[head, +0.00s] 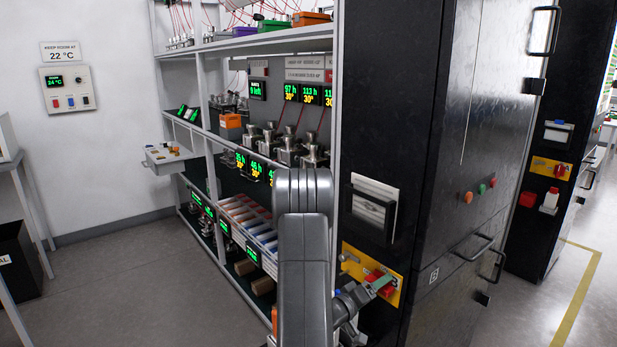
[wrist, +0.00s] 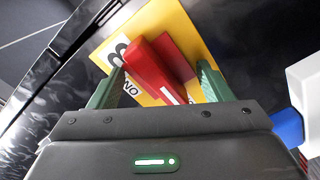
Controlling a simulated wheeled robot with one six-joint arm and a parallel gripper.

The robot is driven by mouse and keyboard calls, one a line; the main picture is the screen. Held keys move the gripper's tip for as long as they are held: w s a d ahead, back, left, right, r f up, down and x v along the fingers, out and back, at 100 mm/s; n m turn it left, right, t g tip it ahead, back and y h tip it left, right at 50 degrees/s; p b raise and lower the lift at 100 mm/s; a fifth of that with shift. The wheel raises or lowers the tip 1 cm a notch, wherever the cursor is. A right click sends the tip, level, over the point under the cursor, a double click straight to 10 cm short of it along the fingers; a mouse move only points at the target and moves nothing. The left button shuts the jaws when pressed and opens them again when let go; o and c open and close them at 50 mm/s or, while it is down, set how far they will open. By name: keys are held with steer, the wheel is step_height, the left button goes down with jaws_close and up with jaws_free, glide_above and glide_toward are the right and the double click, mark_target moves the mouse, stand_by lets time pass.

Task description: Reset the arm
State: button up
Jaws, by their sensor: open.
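My arm reaches down the middle of the head view, and my gripper (head: 381,284) is at a yellow switch plate (head: 351,253) on the side of the near black cabinet. In the wrist view my gripper (wrist: 161,70) is open, with one green finger on each side of a red switch handle (wrist: 148,66). The handle stands on the yellow plate (wrist: 188,22), slanted in this view. Whether either finger touches it I cannot tell. In the head view the red handle (head: 376,277) is partly hidden by my gripper.
The black cabinet (head: 400,90) stands close to my arm, with a framed meter (head: 372,212) above the switch plate. A shelf rack (head: 338,120) with devices and lit displays is left of it. A second black cabinet (head: 573,80) stands right. Grey floor (head: 150,285) is clear at left.

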steer(key=m+b, duration=0.3)
steer(key=m, duration=0.1)
steer(key=shift+f, duration=0.15)
steer(key=shift+m+b, duration=0.3)
steer(key=shift+b, duration=0.25)
steer(key=shift+s+r, duration=0.1)
steer(key=shift+r, duration=0.15)
